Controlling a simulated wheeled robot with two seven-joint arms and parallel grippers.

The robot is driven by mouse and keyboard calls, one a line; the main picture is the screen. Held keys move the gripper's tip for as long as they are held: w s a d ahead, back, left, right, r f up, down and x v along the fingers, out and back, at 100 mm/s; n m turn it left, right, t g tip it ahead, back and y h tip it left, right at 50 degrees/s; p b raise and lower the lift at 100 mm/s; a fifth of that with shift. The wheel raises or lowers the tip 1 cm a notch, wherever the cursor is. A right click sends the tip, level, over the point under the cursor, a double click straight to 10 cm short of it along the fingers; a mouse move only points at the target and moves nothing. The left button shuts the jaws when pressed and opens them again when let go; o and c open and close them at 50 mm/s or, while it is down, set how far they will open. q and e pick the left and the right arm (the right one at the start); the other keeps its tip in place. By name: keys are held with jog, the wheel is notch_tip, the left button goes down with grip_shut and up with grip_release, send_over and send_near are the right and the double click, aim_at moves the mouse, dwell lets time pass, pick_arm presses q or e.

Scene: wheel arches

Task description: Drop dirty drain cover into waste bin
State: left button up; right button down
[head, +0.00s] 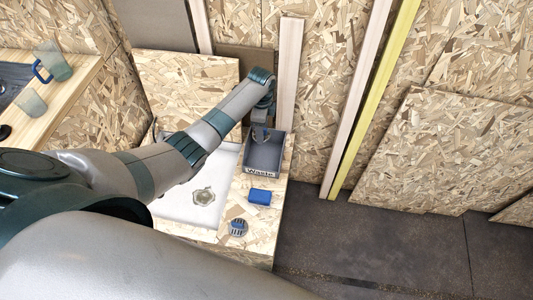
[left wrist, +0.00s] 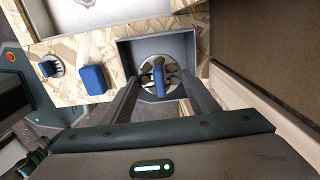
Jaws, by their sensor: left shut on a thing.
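A round grey drain cover with a blue handle (left wrist: 159,75) is between the fingers of my left gripper (left wrist: 160,82) in the left wrist view. The gripper is shut on it and holds it over the open grey waste bin (left wrist: 127,50). In the head view my left gripper (head: 262,126) is above the far part of the bin, whose front label reads "Waste" (head: 261,171). The cover is mostly hidden there. Whether it touches the bin floor I cannot tell. My right gripper is not in view.
A second slotted cover with blue (head: 237,228) and a blue block (head: 259,197) lie on the board in front of the bin. A white basin with a drain (head: 203,196) is to the left. Wooden posts (head: 290,75) stand close behind the bin.

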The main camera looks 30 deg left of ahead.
pick_arm(q)
jog(key=o, duration=1.1)
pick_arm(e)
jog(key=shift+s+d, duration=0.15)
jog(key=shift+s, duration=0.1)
pick_arm(q)
jog(key=shift+o, duration=0.2)
jog(key=shift+r, duration=0.45)
notch_tip(320, 180, up, 7)
jog(key=shift+f, duration=0.15)
notch_tip(320, 180, up, 10)
jog(key=b, duration=0.1)
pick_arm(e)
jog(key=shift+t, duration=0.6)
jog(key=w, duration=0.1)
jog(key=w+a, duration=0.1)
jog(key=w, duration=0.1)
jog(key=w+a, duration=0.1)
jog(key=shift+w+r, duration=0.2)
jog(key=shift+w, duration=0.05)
pick_arm(q)
jog(key=shift+f, duration=0.1)
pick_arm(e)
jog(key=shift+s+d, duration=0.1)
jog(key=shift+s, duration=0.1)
